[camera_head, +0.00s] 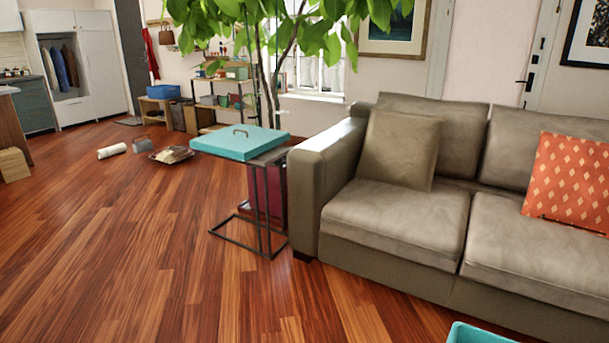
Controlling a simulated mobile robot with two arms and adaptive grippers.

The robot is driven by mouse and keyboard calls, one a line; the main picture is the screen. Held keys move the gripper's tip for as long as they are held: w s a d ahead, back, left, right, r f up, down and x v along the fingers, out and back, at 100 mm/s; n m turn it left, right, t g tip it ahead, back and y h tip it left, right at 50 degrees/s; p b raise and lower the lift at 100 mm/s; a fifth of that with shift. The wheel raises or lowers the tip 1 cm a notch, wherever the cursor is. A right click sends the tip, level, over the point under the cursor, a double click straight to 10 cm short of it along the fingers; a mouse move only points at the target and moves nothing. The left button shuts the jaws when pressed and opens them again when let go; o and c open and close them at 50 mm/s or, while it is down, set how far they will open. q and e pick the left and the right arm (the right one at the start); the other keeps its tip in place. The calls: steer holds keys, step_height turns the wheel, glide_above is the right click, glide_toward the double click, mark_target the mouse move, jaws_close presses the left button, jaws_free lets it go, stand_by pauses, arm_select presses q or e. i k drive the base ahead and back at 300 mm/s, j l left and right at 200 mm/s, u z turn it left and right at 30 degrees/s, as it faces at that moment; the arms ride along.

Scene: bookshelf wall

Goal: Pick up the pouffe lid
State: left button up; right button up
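The pouffe lid (238,144) is a flat turquoise square with a small dark handle on top. It lies on a small side table (267,205) with a thin dark metal frame, beside the left arm of the sofa. The lid reaches past the table top toward the left. A turquoise box-like thing (476,334) shows only its corner at the bottom edge, right of the middle; it may be the pouffe body. Neither of my grippers is in view.
A grey-brown sofa (393,215) with an orange cushion (569,180) fills the right side. A plant (265,75) stands behind the table. A white roll (112,151) and a tray (171,155) lie on the far floor. The wooden floor (130,250) at left front is clear.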

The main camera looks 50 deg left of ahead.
mark_target(238, 142)
steer(key=u, duration=2.05)
